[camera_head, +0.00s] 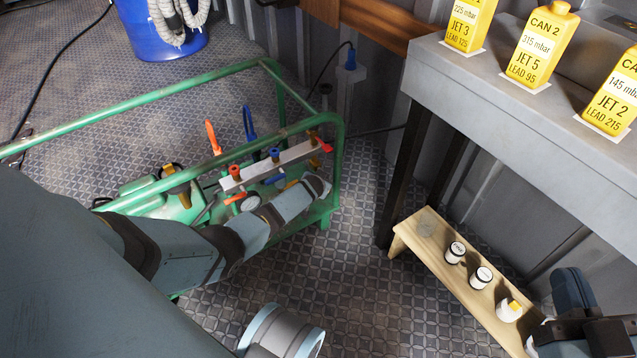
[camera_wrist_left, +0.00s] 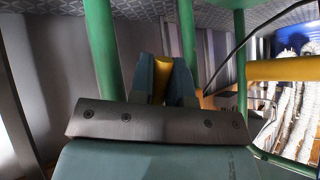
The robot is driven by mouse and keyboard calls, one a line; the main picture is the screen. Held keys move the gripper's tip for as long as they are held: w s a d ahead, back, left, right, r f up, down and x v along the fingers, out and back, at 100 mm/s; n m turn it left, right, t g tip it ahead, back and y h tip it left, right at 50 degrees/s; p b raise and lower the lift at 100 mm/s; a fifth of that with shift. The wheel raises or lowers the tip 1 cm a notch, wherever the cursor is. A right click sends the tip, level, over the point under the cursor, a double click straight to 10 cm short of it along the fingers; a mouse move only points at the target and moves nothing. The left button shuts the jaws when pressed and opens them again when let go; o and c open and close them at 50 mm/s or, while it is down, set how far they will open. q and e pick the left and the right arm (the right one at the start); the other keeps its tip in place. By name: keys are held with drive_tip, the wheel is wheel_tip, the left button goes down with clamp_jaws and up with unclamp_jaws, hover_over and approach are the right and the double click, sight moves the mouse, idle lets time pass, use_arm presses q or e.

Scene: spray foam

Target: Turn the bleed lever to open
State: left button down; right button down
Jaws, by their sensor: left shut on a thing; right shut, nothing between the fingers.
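A grey manifold bar (camera_head: 290,160) with red, blue and brown-topped valve parts sits inside the green tube frame (camera_head: 190,163). A red lever (camera_head: 326,147) is at its right end. No label tells me which part is the bleed lever. My left arm reaches over the frame, and its fingers are not clear in the head view. In the left wrist view my left gripper (camera_wrist_left: 160,82) is shut on a yellow piece (camera_wrist_left: 158,72), which stands between the fingertips. My right gripper (camera_head: 572,288) is at the lower right, shut and empty, beside the wooden bench.
The wooden bench (camera_head: 440,258) holds several small jars. Yellow cans, including CAN 2 (camera_head: 540,45), stand on the grey counter (camera_head: 480,75). A blue bucket (camera_head: 150,35) with hoses is at the back left. A thick yellow bar (camera_wrist_left: 285,69) lies right of my left fingers.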

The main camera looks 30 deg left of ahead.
use_arm(q)
drive_tip(key=shift+w+d+f+t, duration=0.1)
drive_tip(key=shift+t, duration=0.3)
drive_tip(key=shift+w+d+f+n+t+h, duration=0.1)
drive_tip(key=shift+w+d+n+t+h, duration=0.15)
drive_tip(key=shift+n+t, duration=0.35)
drive_tip(key=shift+w+n+t, duration=0.2)
drive_tip(key=shift+w+t, duration=0.05)
drive_tip(key=shift+t, duration=0.45)
drive_tip(key=shift+w+n+t, duration=0.2)
drive_tip(key=shift+t, duration=0.5)
drive_tip(key=shift+h, duration=0.25)
drive_tip(key=c, duration=1.1)
unclamp_jaws()
drive_tip(key=shift+w, duration=0.1)
drive_tip(key=shift+d, duration=0.1)
